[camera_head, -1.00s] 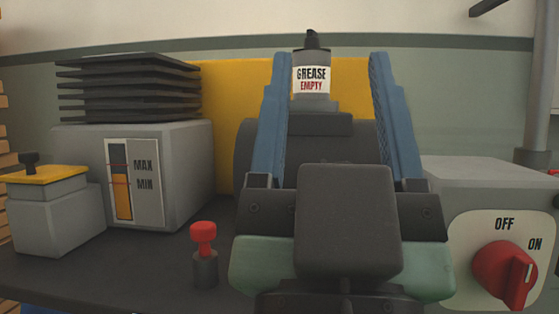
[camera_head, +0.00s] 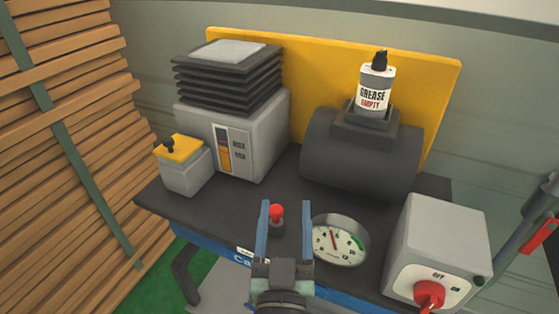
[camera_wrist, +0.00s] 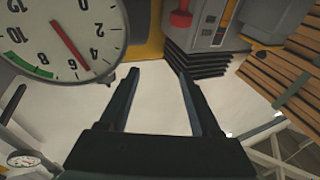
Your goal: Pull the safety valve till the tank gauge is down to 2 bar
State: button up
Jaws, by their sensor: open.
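The safety valve (camera_head: 277,213) has a red knob on a dark post at the bench's front. Its red knob also shows in the wrist view (camera_wrist: 181,18), beyond the fingertips. My gripper (camera_head: 285,208) is open and empty. In the head view the knob appears between its blue fingers, but the wrist view shows it ahead of them, apart. The tank gauge (camera_head: 340,240) is a round white dial right of the gripper. In the wrist view the gauge (camera_wrist: 60,40) is upside down, and its red needle points between 4 and 6.
The dark tank (camera_head: 360,155) carries a grease bottle (camera_head: 376,88) marked EMPTY. A grey switch box (camera_head: 437,250) with a red knob stands at right. A finned grey unit (camera_head: 235,125) and a small yellow-topped box (camera_head: 183,165) stand at left. Stacked wooden slats (camera_head: 65,120) rise at far left.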

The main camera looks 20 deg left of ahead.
aim_at(276, 215)
jog(key=s+f+g+p, duration=0.2)
jog(key=s+f+p, duration=0.2)
jog(key=f, duration=0.1)
jog(key=p+x, duration=0.1)
jog(key=x, duration=1.1)
jog(key=shift+w+a+f, duration=0.2)
jog(key=shift+w, duration=0.15)
grip_shut()
dwell(0.9)
